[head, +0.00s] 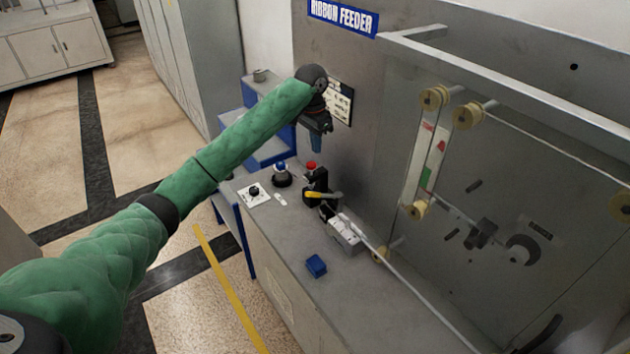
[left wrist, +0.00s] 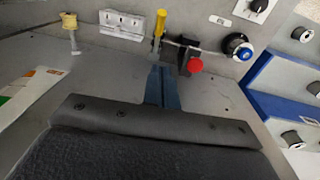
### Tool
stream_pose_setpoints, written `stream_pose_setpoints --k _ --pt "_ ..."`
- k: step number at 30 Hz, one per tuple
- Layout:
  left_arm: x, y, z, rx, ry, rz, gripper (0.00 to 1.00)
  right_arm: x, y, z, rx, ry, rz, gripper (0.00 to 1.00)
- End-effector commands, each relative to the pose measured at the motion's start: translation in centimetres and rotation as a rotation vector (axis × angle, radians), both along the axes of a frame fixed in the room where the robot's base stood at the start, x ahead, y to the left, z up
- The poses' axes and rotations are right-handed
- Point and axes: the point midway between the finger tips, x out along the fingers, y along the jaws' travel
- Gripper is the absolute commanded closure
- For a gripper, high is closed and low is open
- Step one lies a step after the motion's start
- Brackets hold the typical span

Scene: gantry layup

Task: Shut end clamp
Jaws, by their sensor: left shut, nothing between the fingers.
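The left wrist view shows the yellow lever (left wrist: 159,28) and the red knob (left wrist: 195,65) just beyond the fingertips. My left gripper (head: 316,143) points down above the clamp, apart from it. Its blue fingers (left wrist: 162,88) are together and empty. My right gripper is not in view.
A white block (head: 345,232) sits beside the clamp, and a small blue box (head: 316,266) lies nearer. A blue knob (head: 282,175) and a white dial plate (head: 253,194) are to the left. A clear panel with yellow rollers (head: 434,97) stands at right.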

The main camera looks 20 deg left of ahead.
Motion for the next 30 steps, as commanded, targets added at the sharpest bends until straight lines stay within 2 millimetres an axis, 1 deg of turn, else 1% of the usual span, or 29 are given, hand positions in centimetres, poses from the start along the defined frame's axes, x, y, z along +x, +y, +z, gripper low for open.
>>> stream_pose_setpoints --k 4,8,18,20,25,28,30 --pt "0.0 0.0 -0.5 0.001 0.001 0.000 1.00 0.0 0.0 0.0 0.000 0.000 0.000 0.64" --pt "0.0 -0.2 -1.8 0.000 0.000 0.001 1.00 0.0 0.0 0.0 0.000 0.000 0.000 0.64" --pt "-0.1 -0.6 -7.8 0.000 0.001 0.000 1.00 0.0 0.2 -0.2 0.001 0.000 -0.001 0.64" --pt "-0.1 -0.7 -8.9 0.000 0.000 0.000 1.00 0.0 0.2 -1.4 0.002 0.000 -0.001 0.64" --pt "-0.1 -0.8 -10.7 -0.001 -0.001 0.000 1.00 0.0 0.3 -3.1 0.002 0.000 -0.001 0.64" --pt "-0.9 -0.4 -11.8 0.001 -0.001 0.001 1.00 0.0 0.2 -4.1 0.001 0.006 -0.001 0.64" --pt "-1.3 -0.3 -12.3 0.001 -0.002 0.000 1.00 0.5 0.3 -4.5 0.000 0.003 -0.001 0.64"
